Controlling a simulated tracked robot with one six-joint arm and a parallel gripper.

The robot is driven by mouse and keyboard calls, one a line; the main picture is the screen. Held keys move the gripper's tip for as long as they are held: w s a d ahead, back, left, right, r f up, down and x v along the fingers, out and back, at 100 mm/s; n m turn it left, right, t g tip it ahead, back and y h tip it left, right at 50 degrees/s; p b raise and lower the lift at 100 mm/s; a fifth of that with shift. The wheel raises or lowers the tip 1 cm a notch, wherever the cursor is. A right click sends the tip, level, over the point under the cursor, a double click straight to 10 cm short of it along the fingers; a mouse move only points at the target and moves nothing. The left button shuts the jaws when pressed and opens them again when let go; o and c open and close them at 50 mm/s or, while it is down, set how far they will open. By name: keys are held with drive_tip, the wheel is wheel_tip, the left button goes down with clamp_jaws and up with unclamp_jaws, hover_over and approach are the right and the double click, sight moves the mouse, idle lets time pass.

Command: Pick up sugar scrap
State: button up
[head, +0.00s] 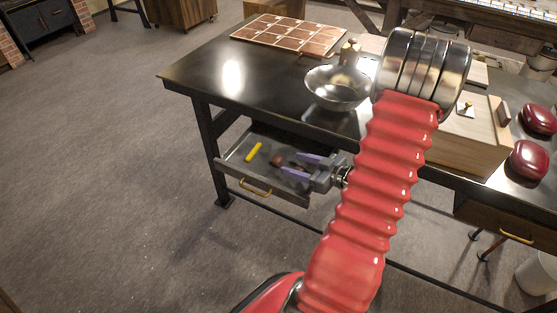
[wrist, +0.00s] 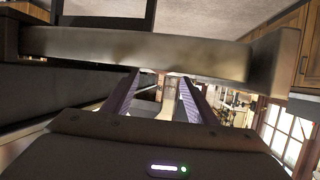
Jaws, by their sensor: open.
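My gripper (head: 289,164) is open, with its two purple fingers over the open drawer (head: 234,169) under the black table, pointing left. A small dark reddish-brown lump (head: 277,160) lies in the drawer just beyond the fingertips. A short yellow stick (head: 254,152) lies further left in the drawer. I cannot tell which of these is the sugar scrap. In the wrist view the purple fingers (wrist: 160,88) are spread apart, and a grey metal bar (wrist: 140,50) crosses beyond them. What shows between the fingers is too small to name.
The black table top (head: 215,70) lies above the drawer and bears a metal bowl (head: 338,90), a chocolate-coloured tiled board (head: 290,34) and a wooden box (head: 470,140). The drawer has a brass handle (head: 255,188) at its front. The floor to the left is clear.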

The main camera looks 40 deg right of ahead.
sight(281, 160)
drive_tip(key=shift+w+a+f, duration=0.1)
drive_tip(key=shift+w+f, duration=0.15)
drive_tip(key=shift+w, duration=0.4)
drive_tip(key=shift+x, duration=2.6)
drive_tip(key=shift+a, duration=0.1)
drive_tip(key=shift+c, duration=0.4)
drive_tip(key=c, duration=1)
drive_tip(key=shift+r, duration=0.1)
drive_tip(key=shift+r, duration=4.85)
